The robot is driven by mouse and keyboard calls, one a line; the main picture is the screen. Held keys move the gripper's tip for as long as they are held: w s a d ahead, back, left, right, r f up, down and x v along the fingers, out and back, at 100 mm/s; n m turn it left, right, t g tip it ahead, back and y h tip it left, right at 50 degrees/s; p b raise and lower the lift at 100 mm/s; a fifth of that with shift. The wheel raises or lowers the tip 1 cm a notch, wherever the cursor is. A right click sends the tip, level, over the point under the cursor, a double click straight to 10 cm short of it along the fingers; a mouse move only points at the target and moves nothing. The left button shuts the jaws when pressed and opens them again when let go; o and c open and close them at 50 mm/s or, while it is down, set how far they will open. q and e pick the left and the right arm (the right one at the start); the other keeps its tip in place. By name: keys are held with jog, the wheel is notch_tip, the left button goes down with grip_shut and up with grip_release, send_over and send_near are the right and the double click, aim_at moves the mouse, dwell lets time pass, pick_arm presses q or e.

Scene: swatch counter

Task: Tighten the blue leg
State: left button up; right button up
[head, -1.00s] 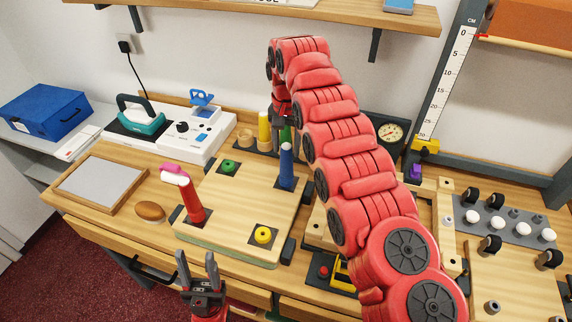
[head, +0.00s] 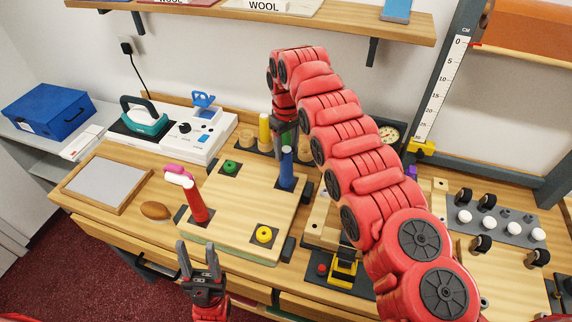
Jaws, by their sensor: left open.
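The blue leg (head: 286,170) stands upright on a dark square at the back right corner of the light wooden board (head: 232,215). My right gripper (head: 280,148) points down right by the top of the blue leg, slightly left of it in the head view. Its fingers overlap the leg and the things behind, so I cannot tell whether they touch it or how far apart they are. My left gripper (head: 197,258) is open and empty in front of the board.
A green knob (head: 230,167) and a yellow knob (head: 264,234) sit at the board's other corners. A yellow leg (head: 264,132) stands behind. A brown oval piece (head: 155,210) and a framed grey panel (head: 104,185) lie left. My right arm hides much of the right counter.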

grip_shut()
jog(key=m+b, duration=0.1)
jog(key=m, duration=0.1)
jog(key=m+b, duration=0.2)
jog(key=shift+a+f+m+b, duration=0.1)
jog(key=shift+f+m+b, duration=0.1)
jog(key=shift+m+b, duration=0.1)
jog(key=m, duration=0.4)
jog(key=shift+r+b, duration=0.15)
jog(key=shift+b, duration=0.25)
jog(key=m, duration=0.4)
jog(key=shift+r, duration=0.1)
jog(key=shift+m, duration=1.1)
jog(key=shift+o, duration=0.3)
grip_release()
